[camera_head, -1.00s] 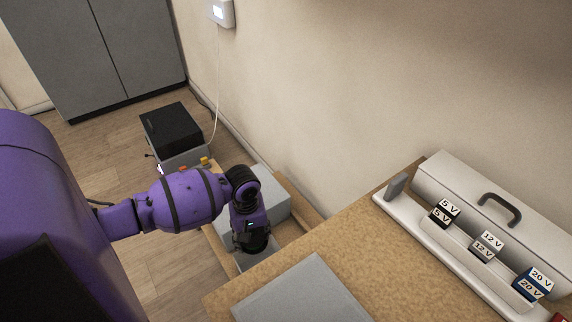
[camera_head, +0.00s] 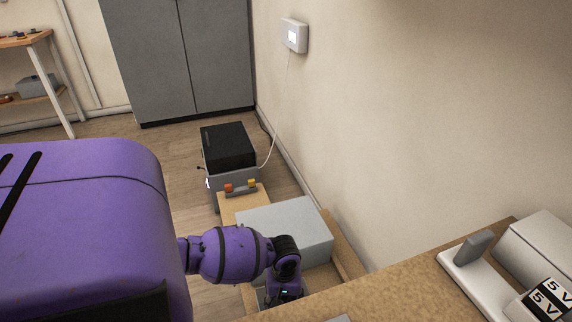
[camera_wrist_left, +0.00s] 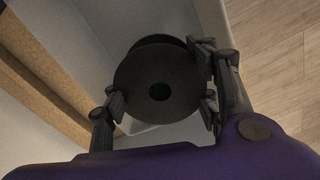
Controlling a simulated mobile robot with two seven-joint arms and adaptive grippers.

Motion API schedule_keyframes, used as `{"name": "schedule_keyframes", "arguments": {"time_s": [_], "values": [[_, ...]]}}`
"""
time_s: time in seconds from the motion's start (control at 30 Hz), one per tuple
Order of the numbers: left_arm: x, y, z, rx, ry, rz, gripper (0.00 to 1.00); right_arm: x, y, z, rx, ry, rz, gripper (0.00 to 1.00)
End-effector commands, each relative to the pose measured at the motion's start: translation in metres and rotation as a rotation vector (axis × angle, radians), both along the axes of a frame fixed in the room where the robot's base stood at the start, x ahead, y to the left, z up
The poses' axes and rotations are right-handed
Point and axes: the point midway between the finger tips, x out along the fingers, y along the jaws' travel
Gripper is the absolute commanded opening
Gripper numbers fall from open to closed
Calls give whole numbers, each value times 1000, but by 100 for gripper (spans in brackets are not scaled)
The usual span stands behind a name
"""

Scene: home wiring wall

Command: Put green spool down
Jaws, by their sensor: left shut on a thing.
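In the left wrist view, my left gripper (camera_wrist_left: 160,95) is shut on a spool (camera_wrist_left: 140,85), with fingers on both sides of its round flange. The spool looks dark grey to black with a hole in the middle; no green shows on it. Pale grey surfaces lie behind it, and I cannot tell whether it touches them. My right gripper is in neither view.
The light grey box (camera_head: 285,228) stands on a low wooden surface (camera_head: 345,255) by the wall. A black-topped unit (camera_head: 229,148) stands behind it. A worktop (camera_head: 400,285) with a 5 V block (camera_head: 548,297) is at right. Floor is clear near the cabinet (camera_head: 185,60).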

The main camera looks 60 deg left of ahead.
Motion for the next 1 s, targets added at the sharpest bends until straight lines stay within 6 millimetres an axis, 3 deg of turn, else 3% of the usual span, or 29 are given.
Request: {"name": "schedule_keyframes", "arguments": {"time_s": [0.33, 0.73, 0.77, 0.9, 1.0], "values": [[-1, 0, -57, 0, 4, 0, 21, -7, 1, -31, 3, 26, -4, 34], [0, 0, -60, -1, -1, 0, 21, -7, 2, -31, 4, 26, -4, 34], [0, 0, -61, 0, 0, 0, 56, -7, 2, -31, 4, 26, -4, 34], [0, 0, -60, 0, 0, 0, 74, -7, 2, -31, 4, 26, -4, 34], [0, 0, -60, 0, 0, 0, 74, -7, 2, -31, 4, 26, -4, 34]]}}
